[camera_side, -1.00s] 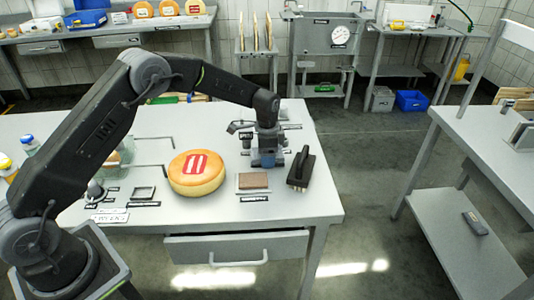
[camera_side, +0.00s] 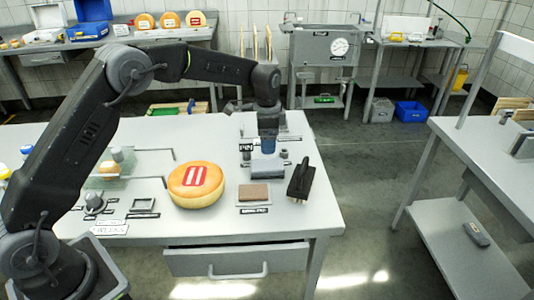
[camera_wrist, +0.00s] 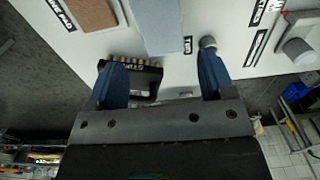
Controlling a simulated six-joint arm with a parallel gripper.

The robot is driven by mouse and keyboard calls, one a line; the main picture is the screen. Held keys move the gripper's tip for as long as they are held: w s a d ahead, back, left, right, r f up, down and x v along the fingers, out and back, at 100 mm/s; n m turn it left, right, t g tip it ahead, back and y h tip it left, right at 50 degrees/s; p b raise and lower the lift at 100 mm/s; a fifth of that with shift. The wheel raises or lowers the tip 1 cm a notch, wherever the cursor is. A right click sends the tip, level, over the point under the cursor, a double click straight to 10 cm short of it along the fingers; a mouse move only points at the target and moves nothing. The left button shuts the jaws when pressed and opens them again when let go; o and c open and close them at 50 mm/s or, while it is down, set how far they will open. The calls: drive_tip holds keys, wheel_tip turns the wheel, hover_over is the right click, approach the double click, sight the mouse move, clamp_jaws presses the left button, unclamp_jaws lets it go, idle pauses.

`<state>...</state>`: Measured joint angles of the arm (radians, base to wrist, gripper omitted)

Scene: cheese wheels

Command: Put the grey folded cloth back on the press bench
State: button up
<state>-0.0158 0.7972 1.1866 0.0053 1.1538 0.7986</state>
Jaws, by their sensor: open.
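The grey folded cloth (camera_side: 268,168) lies flat on the white-topped bench (camera_side: 270,222), between a brown pad (camera_side: 254,193) and a black-handled brush-like tool (camera_side: 301,176). In the wrist view the cloth (camera_wrist: 158,24) shows at the top, ahead of the fingers and partly cut off by the frame edge. My gripper (camera_side: 268,146) is above the bench, just behind and over the cloth in the side view.
A cheese wheel (camera_side: 196,184) with a red mark stands left of the pad. A small grey knob-like thing (camera_wrist: 208,42) is near one finger. Clear bench lies at the front right. Another table (camera_side: 480,150) stands across the aisle at right.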

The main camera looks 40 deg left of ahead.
drive_tip(key=s+r+n+t, duration=0.3)
drive_tip(key=s+r+n, duration=0.2)
drive_tip(key=s+r, duration=1.2)
drive_tip(key=s+f+n+t, duration=0.1)
drive_tip(key=s+n, duration=0.1)
drive_tip(key=s, duration=0.7)
drive_tip(key=s+d+f+n+t, duration=0.1)
drive_tip(key=s+n, duration=0.1)
drive_tip(key=s, duration=0.7)
drive_tip(key=shift+f+t, duration=0.3)
drive_tip(key=shift+f, duration=0.05)
